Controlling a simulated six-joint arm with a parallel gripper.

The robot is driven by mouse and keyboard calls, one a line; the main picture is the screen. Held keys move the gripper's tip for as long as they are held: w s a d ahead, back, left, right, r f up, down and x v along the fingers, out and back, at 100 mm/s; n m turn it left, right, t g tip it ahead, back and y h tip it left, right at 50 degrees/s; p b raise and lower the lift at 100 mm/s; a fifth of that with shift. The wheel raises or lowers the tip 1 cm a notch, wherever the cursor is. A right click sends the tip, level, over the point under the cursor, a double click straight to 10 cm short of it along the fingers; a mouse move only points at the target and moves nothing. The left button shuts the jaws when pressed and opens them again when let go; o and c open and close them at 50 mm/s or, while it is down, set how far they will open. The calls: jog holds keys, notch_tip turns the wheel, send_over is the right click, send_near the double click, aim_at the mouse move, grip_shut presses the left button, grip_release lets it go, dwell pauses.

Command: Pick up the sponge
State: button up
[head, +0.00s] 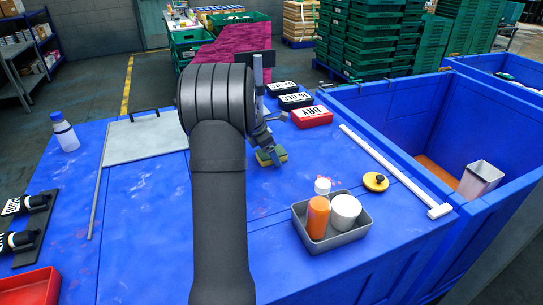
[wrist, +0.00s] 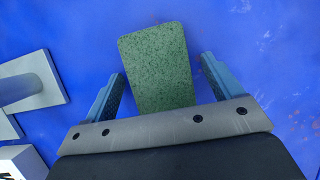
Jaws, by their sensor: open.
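The sponge (head: 279,153) lies on the blue table, green on top with a yellowish side, just past my arm in the head view. In the wrist view the green, speckled face of the sponge (wrist: 158,68) sits between my two fingers and reaches out beyond their tips. My gripper (wrist: 160,68) is open, with a gap of blue table on each side of the sponge. In the head view my gripper (head: 266,150) is at the sponge, partly hidden by my own arm. The sponge's near end is hidden behind the gripper's body in the wrist view.
A red box marked DRY (head: 312,117) and black boxes (head: 295,101) stand behind the sponge. A grey tray (head: 342,238) with containers is at the front right, beside a yellow round item (head: 376,181). A white rail (head: 396,170) lies near a blue bin (head: 400,95). A grey board (head: 145,140) is left.

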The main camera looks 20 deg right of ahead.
aim_at(276, 150)
jog(key=c, duration=1.1)
jog(key=shift+o, duration=0.2)
jog(key=shift+r, duration=0.45)
notch_tip(276, 150, up, 4)
jog(key=shift+r, duration=0.1)
jog(key=s+d+r, duration=0.6)
jog(key=s, duration=0.4)
jog(key=shift+r, duration=0.2)
jog(key=shift+d, duration=0.1)
